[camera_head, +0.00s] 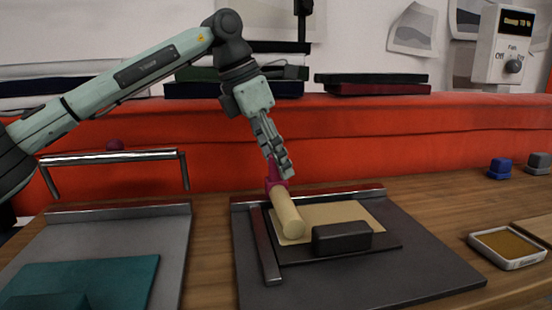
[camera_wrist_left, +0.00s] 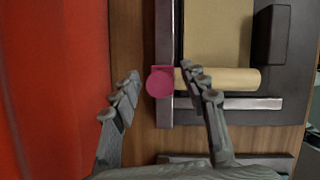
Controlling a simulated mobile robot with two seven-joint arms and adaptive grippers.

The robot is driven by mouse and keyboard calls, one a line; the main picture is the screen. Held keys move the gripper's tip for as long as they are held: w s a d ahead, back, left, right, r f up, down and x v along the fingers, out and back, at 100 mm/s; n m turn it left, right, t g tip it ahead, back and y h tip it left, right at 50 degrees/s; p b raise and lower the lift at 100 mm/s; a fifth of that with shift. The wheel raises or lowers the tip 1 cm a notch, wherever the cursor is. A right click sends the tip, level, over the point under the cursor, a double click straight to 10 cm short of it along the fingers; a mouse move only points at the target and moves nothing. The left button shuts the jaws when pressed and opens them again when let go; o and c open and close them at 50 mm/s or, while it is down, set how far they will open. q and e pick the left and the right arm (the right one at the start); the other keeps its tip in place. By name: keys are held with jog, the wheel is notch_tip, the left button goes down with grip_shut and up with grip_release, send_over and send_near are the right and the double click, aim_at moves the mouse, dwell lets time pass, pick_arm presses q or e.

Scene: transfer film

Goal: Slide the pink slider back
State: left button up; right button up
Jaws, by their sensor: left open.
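The pink slider (camera_head: 277,184) is a magenta piece at the back end of a cream roller (camera_head: 287,213), near the metal rail of the dark right-hand board (camera_head: 430,258). In the left wrist view it shows as a round pink knob (camera_wrist_left: 160,83). My left gripper (camera_head: 281,170) is open above and at the slider, pointing down. In the wrist view its fingertips (camera_wrist_left: 160,72) appear on either side of the knob; I cannot tell if they touch it. My right gripper is not in view.
A beige sheet (camera_head: 350,214) and a dark block (camera_head: 342,238) lie on the board, beside the roller. A left board (camera_head: 170,240) holds a teal sheet (camera_head: 110,277); a metal bar (camera_head: 110,157) stands behind it. A shallow tray (camera_head: 508,262) is at right. A red backboard (camera_head: 400,130) rises behind.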

pick_arm(q)
grip_shut()
dwell(0.3)
